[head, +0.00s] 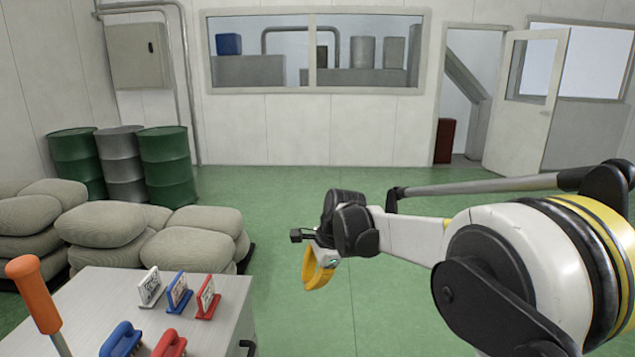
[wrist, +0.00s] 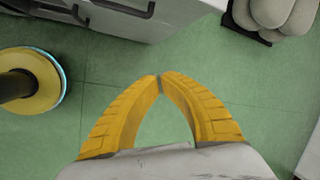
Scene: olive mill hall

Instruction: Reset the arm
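My gripper (head: 312,284) hangs in the middle of the head view, above the green floor and to the right of the table. In the wrist view its two yellow fingers (wrist: 160,77) curve together and their tips meet. Only bare floor shows between the fingers, so the gripper is shut and empty. My arm stretches in from the right side of the head view, with the gripper pointing down.
A grey cabinet table (head: 120,298) at lower left bears small label stands (head: 178,292), brushes (head: 122,340) and an orange-handled tool (head: 33,294). Stacked sacks (head: 101,224) and drums (head: 166,165) stand behind. The floor (head: 290,200) towards the open door (head: 525,100) is clear.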

